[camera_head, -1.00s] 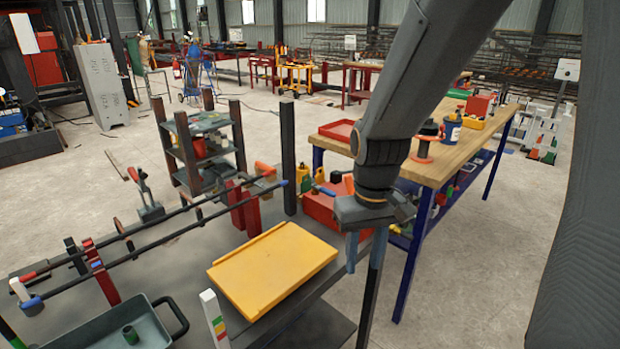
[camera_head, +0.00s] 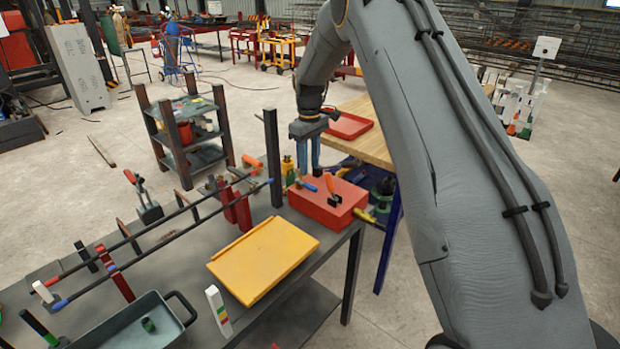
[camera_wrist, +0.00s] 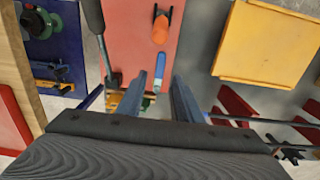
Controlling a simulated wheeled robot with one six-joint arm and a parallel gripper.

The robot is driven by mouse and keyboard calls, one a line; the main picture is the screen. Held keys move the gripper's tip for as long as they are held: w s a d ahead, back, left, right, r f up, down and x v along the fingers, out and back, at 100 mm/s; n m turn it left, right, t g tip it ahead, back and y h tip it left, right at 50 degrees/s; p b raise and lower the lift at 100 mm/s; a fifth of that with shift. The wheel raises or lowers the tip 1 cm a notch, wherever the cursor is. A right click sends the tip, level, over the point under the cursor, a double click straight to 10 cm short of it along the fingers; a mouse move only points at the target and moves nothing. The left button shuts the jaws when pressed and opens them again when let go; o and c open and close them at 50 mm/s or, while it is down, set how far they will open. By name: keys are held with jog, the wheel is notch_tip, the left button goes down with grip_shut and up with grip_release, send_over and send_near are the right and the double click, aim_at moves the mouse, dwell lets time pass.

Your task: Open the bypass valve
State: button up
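A red box (camera_head: 322,204) stands at the back right corner of the dark table. An upright orange handle (camera_head: 330,183) and a short blue handle (camera_head: 306,186) show on or beside it; I cannot tell which is the bypass valve. My gripper (camera_head: 308,168) points down with blue-grey fingers, above the box's back left edge. In the wrist view the fingers (camera_wrist: 160,78) are apart. The blue handle (camera_wrist: 158,76) shows between them, and the orange handle (camera_wrist: 161,28) lies beyond. Nothing is visibly held. Contact with the blue handle cannot be told.
A yellow tray (camera_head: 262,260) lies in front of the box. Two dark bars (camera_head: 160,235) run along the table's left side, and a dark post (camera_head: 272,158) stands close left of my gripper. A wooden bench (camera_head: 362,145) stands behind. A grey bin (camera_head: 130,325) is at front left.

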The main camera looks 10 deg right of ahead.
aim_at(310, 186)
notch_tip(310, 186, down, 7)
jog(key=shift+r+p, duration=0.2)
jog(key=shift+p, duration=1)
jog(key=shift+c, duration=0.5)
grip_shut()
